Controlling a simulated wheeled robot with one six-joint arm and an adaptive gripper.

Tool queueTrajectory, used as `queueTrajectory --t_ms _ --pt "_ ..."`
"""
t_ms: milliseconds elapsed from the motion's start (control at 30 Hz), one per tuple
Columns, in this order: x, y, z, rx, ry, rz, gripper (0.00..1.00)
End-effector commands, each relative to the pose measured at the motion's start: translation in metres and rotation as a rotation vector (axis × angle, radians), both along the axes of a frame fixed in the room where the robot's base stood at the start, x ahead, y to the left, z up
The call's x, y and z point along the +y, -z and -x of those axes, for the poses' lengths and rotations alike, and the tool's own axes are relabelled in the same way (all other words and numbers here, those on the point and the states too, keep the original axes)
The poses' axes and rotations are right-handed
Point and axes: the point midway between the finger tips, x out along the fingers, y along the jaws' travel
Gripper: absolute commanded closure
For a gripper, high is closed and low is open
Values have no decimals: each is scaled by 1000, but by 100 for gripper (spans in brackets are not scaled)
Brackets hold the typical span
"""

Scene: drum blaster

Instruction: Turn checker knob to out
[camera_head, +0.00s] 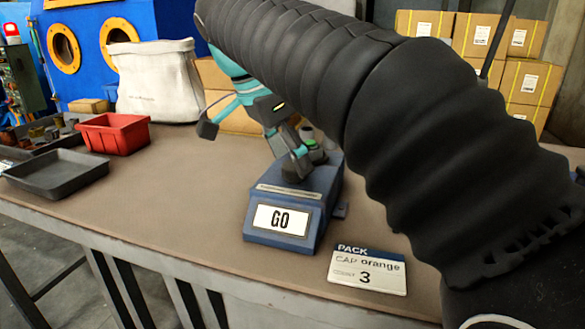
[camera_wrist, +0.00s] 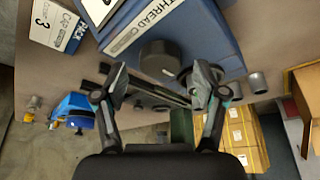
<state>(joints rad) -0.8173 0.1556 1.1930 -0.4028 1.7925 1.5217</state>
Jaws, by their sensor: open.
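In the wrist view the blue box (camera_wrist: 205,35) carries a label strip starting "THREAD". A dark round knob (camera_wrist: 158,56) stands on it, just beyond and between my fingertips. My gripper (camera_wrist: 162,82) is open, one finger on each side of the knob's line, and I see nothing held. In the head view my gripper (camera_head: 297,165) points down at the top of the checker. The knob cannot be made out there, and my arm covers the area behind.
A red bin (camera_head: 113,134), a dark tray (camera_head: 57,174) and a white bag (camera_head: 158,80) are on the left. Cardboard boxes (camera_head: 525,80) stand behind. The table between tray and checker is clear.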

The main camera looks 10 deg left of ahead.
Motion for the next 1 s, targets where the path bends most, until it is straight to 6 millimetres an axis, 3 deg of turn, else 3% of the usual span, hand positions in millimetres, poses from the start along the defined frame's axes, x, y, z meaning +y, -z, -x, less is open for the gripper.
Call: queueTrajectory --t_ms 133,467,500,733,1000 --pt "-4 11 -3 0 1 0 29" --pt "-4 14 -4 -1 -1 -1 29" --pt "-4 14 -4 -1 -1 -1 31" --pt "-4 14 -4 -1 0 -1 88" --pt "-5 14 -4 0 -20 0 88"
